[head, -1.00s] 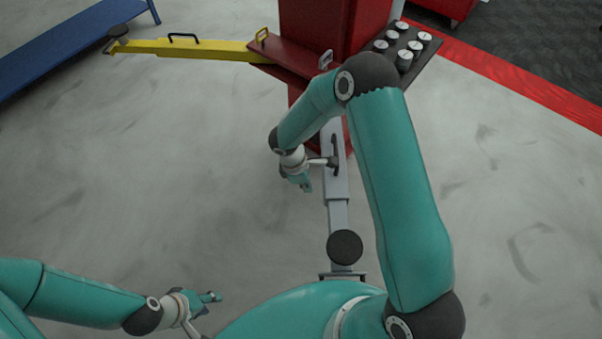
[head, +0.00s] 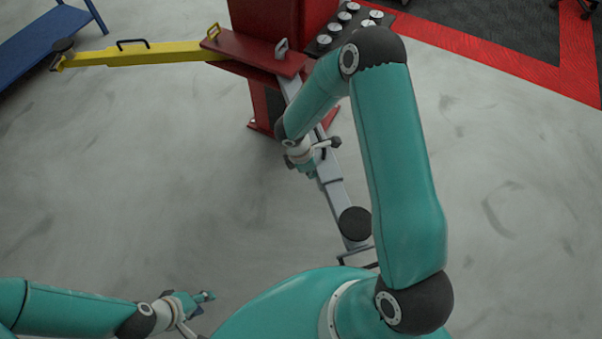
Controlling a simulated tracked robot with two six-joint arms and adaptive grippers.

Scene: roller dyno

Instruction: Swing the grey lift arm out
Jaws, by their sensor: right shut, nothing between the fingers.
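The grey lift arm (head: 334,194) slants from the red lift column (head: 264,98) down and right across the floor. A round black pad (head: 355,222) sits near its outer end. My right gripper (head: 322,158) is shut, beside the middle of the grey arm by its dark handle (head: 331,142). Nothing is between its fingers; whether it touches the arm or handle I cannot tell. My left gripper (head: 202,305) is low at the left, over bare floor and away from the lift. Its finger opening is unclear. My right forearm hides part of the scene to the right.
A yellow lift arm (head: 165,53) extends left from the red bracket (head: 255,50). A black tray with several round pads (head: 345,17) is beside the column. A blue ramp or bench (head: 45,45) is at upper left. Grey floor (head: 510,190) is clear at right.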

